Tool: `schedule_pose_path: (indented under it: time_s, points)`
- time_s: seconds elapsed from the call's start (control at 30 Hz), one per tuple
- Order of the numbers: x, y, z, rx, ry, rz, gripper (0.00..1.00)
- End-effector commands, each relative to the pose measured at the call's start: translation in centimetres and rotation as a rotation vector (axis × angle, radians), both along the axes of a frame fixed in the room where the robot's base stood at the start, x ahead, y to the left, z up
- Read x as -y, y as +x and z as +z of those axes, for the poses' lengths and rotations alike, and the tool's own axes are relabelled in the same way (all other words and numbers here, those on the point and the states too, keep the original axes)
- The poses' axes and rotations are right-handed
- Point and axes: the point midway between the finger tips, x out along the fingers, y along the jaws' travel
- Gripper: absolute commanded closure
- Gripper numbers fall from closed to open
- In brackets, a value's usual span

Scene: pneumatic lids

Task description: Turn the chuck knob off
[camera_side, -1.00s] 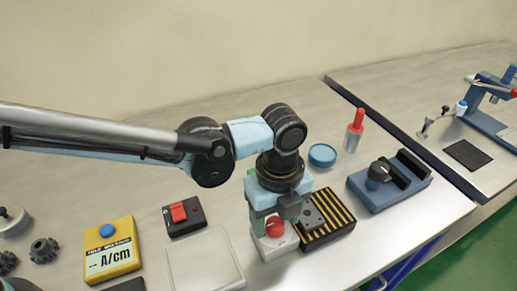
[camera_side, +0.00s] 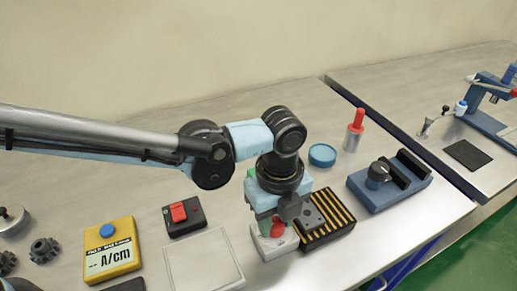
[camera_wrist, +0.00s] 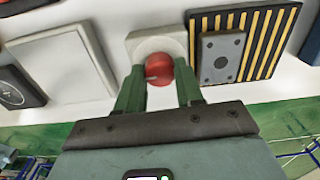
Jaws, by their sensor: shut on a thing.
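The red chuck knob (camera_wrist: 159,68) sits on a white base block (camera_wrist: 150,42) beside the black-and-yellow striped chuck (camera_wrist: 277,30). A pale pointer mark shows on the knob's left side in the wrist view. My gripper (camera_wrist: 160,82) has its green fingers on either side of the knob and is shut on it. In the side view my gripper (camera_side: 275,222) points down over the base block, and the knob (camera_side: 278,227) is partly hidden by the fingers. A grey plate with holes (camera_wrist: 221,57) lies on the chuck.
A red rocker switch box (camera_side: 185,216) and a pale flat tray (camera_side: 203,262) lie left of the knob. A yellow A/cm meter (camera_side: 110,248) is farther left. A blue vise-like fixture with a black knob (camera_side: 390,184) stands right. A blue round lid (camera_side: 322,155) lies behind.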

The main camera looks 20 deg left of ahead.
Motion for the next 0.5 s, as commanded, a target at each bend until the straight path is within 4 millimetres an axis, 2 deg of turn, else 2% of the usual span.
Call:
schedule_pose_path:
  time_s: [0.27, 0.5]
  points:
    - [-0.01, -0.01, 0.04, -0.001, 0.001, 0.159, 0.94]
    - [-0.01, -0.01, 0.05, -0.001, 0.001, 0.380, 0.94]
